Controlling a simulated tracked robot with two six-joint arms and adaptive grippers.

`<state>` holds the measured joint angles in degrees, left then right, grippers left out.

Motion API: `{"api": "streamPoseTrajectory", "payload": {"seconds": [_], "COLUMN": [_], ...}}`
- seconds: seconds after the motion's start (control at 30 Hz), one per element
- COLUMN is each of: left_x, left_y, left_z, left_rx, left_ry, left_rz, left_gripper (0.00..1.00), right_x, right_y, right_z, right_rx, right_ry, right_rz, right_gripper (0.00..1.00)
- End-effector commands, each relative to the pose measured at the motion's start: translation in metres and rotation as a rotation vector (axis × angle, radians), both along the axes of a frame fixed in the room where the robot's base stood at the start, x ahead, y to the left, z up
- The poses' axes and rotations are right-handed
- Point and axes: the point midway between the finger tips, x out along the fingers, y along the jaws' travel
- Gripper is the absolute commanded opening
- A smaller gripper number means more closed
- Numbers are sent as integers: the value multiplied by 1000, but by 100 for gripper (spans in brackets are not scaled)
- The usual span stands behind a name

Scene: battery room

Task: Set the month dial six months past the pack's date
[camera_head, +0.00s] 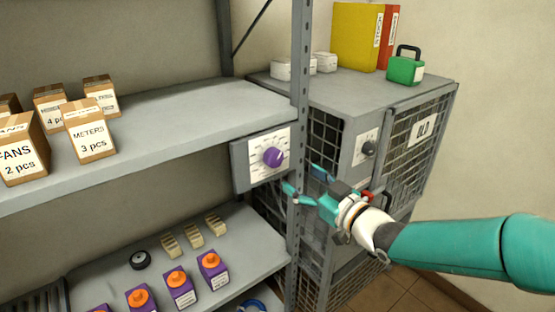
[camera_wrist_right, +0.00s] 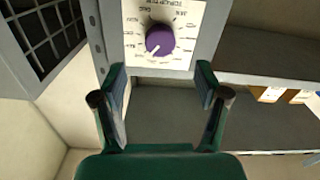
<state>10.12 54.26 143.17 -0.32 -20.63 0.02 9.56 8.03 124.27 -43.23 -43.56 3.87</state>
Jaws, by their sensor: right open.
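The month dial is a purple knob (camera_head: 273,156) on a white plate with printed marks around it, fixed to a grey panel at the shelf's right end. In the right wrist view the plate's lettering is upside down. There the knob (camera_wrist_right: 160,40) has a pale pointer towards the lower left; the month it marks is too small to read. My right gripper (camera_head: 302,178) is open and empty, apart from the knob, with its fingers (camera_wrist_right: 161,78) towards the plate. Purple packs with orange caps (camera_head: 211,265) stand on the lower shelf; their labels are unreadable. My left gripper is out of view.
A shelf upright (camera_head: 299,100) stands just right of the dial. Behind it is a grey mesh cabinet (camera_head: 350,95) with a smaller dark knob (camera_head: 368,148). Cartons (camera_head: 90,132) stand on the upper shelf (camera_head: 200,120).

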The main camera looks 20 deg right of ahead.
Motion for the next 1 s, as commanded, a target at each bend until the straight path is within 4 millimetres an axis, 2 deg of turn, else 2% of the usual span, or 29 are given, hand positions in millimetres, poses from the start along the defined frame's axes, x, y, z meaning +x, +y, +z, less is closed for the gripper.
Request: {"api": "streamPoseTrajectory", "payload": {"seconds": [0.03,0.2,0.4,0.6,0.87,0.9,1.0], "left_x": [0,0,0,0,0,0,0], "left_y": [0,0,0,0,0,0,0], "left_z": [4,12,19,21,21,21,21], "left_rx": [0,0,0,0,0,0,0], "left_ry": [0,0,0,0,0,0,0], "left_rz": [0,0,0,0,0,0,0], "left_gripper": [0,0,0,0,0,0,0], "right_x": [12,46,75,88,89,89,89], "right_y": [6,18,28,32,33,33,33], "right_z": [1,2,1,0,0,0,0], "right_rx": [0,-1,-1,-1,-1,-1,-1], "right_ry": [3,1,1,1,1,1,1], "right_rz": [4,3,1,0,0,0,0], "right_gripper": [74,74,74,74,74,72,55]}}
